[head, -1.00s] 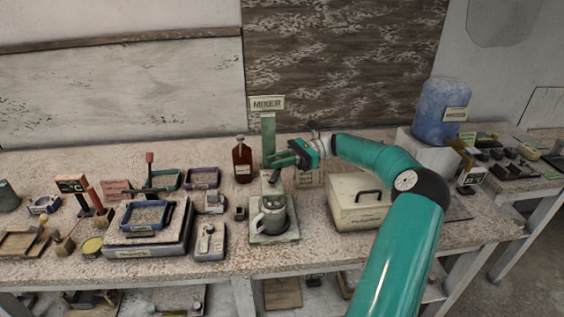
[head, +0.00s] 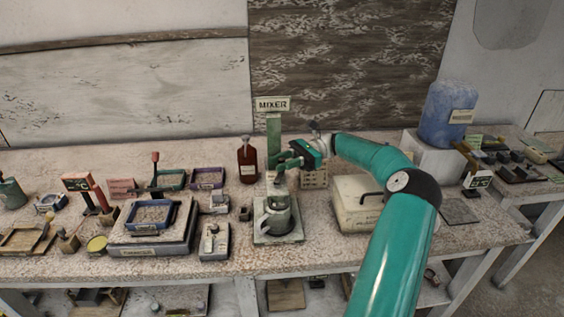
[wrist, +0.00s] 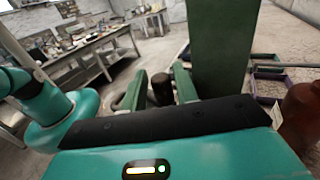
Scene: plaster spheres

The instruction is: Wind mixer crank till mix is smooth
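The mixer is a green upright post (head: 274,136) on a pale base (head: 292,237), under a MIXER sign (head: 272,104). A grey-green mug (head: 274,214) with a handle stands on that base; the mix inside cannot be made out. My gripper (head: 282,163) is beside the post, above the mug. In the wrist view, my gripper's two green fingers (wrist: 160,92) stand apart on either side of a dark upright knob (wrist: 161,87), which looks like the crank's grip. A gap shows at the left finger; whether the right finger touches the knob is unclear.
A brown bottle (head: 247,162) stands close left of the post. A sieve-like tray on a platform (head: 152,217) and several small tools fill the bench's left.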

